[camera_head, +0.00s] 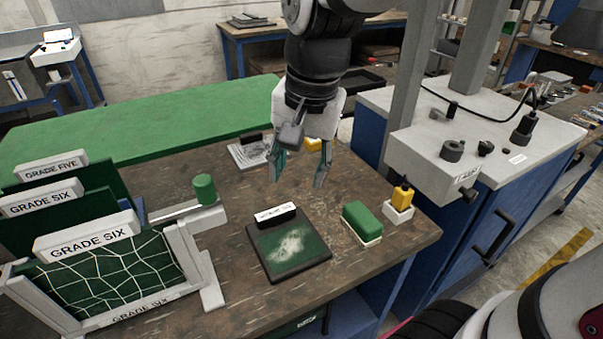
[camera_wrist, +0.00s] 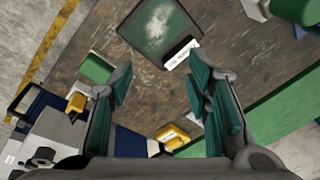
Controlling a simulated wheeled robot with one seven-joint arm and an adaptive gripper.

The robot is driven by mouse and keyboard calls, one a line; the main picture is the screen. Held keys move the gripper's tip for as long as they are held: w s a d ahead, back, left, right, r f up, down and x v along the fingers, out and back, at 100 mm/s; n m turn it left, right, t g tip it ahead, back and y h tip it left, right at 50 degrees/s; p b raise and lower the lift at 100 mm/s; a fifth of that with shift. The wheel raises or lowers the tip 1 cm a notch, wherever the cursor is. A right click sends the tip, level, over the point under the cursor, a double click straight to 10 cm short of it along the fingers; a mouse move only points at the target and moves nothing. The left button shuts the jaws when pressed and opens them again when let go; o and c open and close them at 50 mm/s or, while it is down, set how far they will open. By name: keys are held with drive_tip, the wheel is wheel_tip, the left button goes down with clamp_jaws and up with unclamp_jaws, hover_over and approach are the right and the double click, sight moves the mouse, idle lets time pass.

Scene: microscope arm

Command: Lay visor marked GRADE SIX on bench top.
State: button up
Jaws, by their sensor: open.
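A dark green visor with a white tab marked GRADE SIX (camera_head: 87,239) stands upright at the front of a grey rack, with pale crack-like lines over its face. Behind it stand a second panel whose tab reads GRADE SIX (camera_head: 40,199) and one marked GRADE FIVE (camera_head: 50,168), both partly hidden. The brown bench top (camera_head: 375,285) lies below. My gripper (camera_head: 299,180) is open and empty above the bench, right of the rack. In the wrist view its fingers (camera_wrist: 160,78) are spread apart with nothing between them.
A dark-framed green plate (camera_head: 290,250) with white scuffs lies on the bench; it also shows in the wrist view (camera_wrist: 158,30). A green block (camera_head: 362,220), a yellow-topped item (camera_head: 401,198) and a grey plate (camera_head: 248,153) lie nearby.

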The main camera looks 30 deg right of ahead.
drive_tip(key=s+r+n+t, duration=0.1)
drive_tip(key=s+n+t, duration=0.1)
drive_tip(key=s+n, duration=0.6)
drive_tip(key=s, duration=0.4)
drive_tip(key=shift+n, duration=0.4)
drive_tip(key=shift+d+r, duration=0.1)
drive_tip(key=shift+r+p, duration=0.35)
drive_tip(key=shift+r, duration=0.05)
